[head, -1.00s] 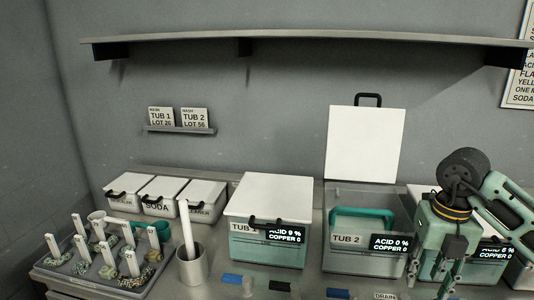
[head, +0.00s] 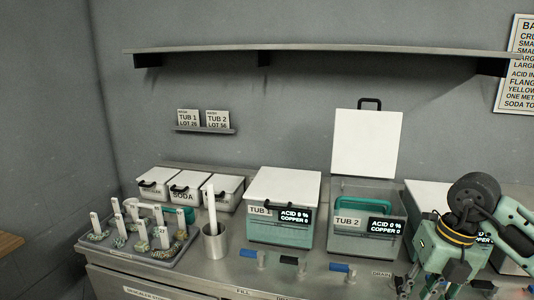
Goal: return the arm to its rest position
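My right gripper (head: 432,287) comes in from the right, pointing down at the lower right of the head view. Its fingers are spread apart with nothing seen between them; the tips are close to the picture's bottom edge. It is in front of a third tub (head: 425,192) and right of tub 2 (head: 346,247), hiding much of the third tub. My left gripper is not in view.
Tub 2's lid (head: 366,143) stands raised, with a teal frame (head: 347,203) inside. Tub 1 (head: 285,183) is shut. Left are lidded bins (head: 188,189), a metal cup (head: 214,243) and a tray (head: 147,259) of labelled samples. A shelf (head: 320,49) runs above.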

